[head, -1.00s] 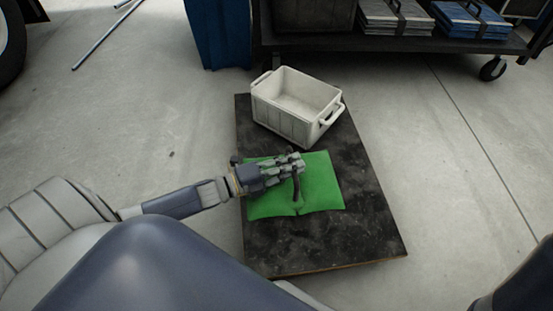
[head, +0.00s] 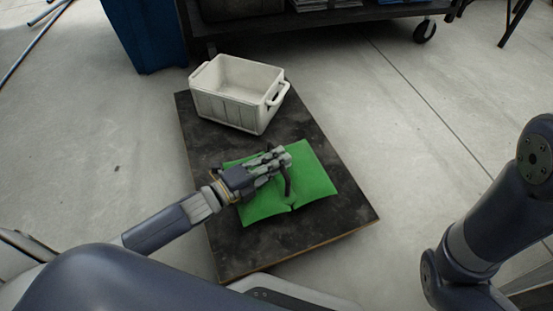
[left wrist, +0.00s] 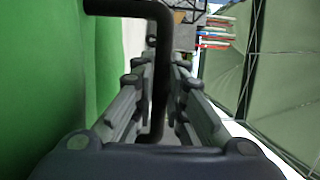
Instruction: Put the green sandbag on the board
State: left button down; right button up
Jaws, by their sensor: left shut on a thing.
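The green sandbag (head: 312,183) has a dark handle strap and appears over the dark board (head: 240,256) in the head view. Whether it rests on the board or hangs just above it, I cannot tell. My left gripper (head: 284,164) is shut on the bag's handle (head: 288,182). In the left wrist view the dark handle (left wrist: 160,70) runs between the fingers, and the green bag (left wrist: 50,70) fills the left side. Only part of my right arm shows at the right of the head view; its gripper is out of the picture.
A white crate (head: 225,108) stands on the far end of the board, beyond the bag. A blue bin (head: 148,35) and a dark wheeled cart (head: 330,18) are at the back. The concrete floor right of the board is clear.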

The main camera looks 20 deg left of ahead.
pick_arm(q)
jog(key=shift+w+f+b, duration=0.1)
jog(key=shift+f+b, duration=0.2)
jog(key=shift+b, duration=0.2)
jog(key=c, duration=2)
grip_release()
jog(key=shift+f, duration=0.55)
jog(key=o, duration=0.4)
jog(key=shift+c, duration=0.2)
jog(key=shift+r, duration=0.15)
